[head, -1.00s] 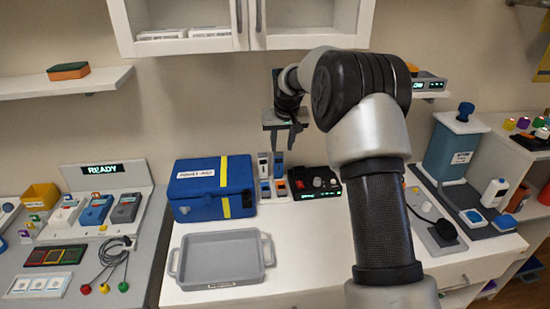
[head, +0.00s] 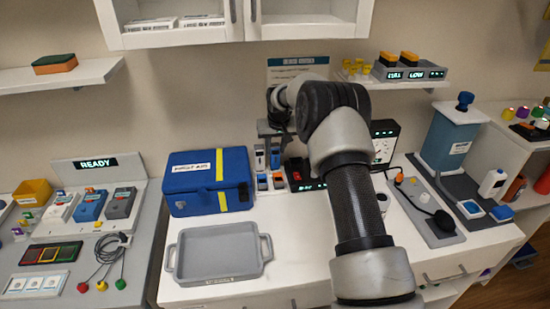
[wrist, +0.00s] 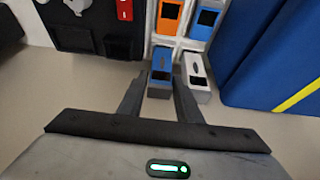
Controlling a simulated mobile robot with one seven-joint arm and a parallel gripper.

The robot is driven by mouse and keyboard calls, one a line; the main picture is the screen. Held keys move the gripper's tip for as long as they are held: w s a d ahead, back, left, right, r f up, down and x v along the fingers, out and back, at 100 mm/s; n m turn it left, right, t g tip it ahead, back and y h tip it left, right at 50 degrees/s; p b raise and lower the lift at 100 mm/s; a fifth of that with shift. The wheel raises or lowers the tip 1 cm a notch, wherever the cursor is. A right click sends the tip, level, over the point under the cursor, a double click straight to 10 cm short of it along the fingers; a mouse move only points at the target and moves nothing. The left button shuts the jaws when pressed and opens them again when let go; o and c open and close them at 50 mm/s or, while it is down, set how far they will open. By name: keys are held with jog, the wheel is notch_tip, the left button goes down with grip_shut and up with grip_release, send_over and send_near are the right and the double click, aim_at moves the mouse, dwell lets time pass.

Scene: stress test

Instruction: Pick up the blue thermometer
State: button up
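A blue thermometer (wrist: 161,64) stands in a small rack in the wrist view, beside a white one (wrist: 196,69). In the head view the blue one (head: 275,158) is at the back right of the rack, partly behind my gripper. My gripper (wrist: 160,80) is open and empty. Its fingers reach toward the blue thermometer, one on each side of it in the picture; I cannot tell whether they touch it. In the head view my gripper (head: 272,140) hangs just above the rack.
An orange unit (wrist: 168,14) and another blue one (wrist: 205,17) stand in the rack's other row. The blue first aid case (head: 190,182) is close on the left in the head view. A black device (head: 303,176) is close on the right. A grey tray (head: 216,278) lies in front.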

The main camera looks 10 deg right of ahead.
jog(key=shift+x, duration=0.95)
jog(key=shift+c, duration=0.2)
jog(key=c, duration=0.7)
jog(key=shift+o, duration=0.2)
jog(key=shift+r, duration=0.2)
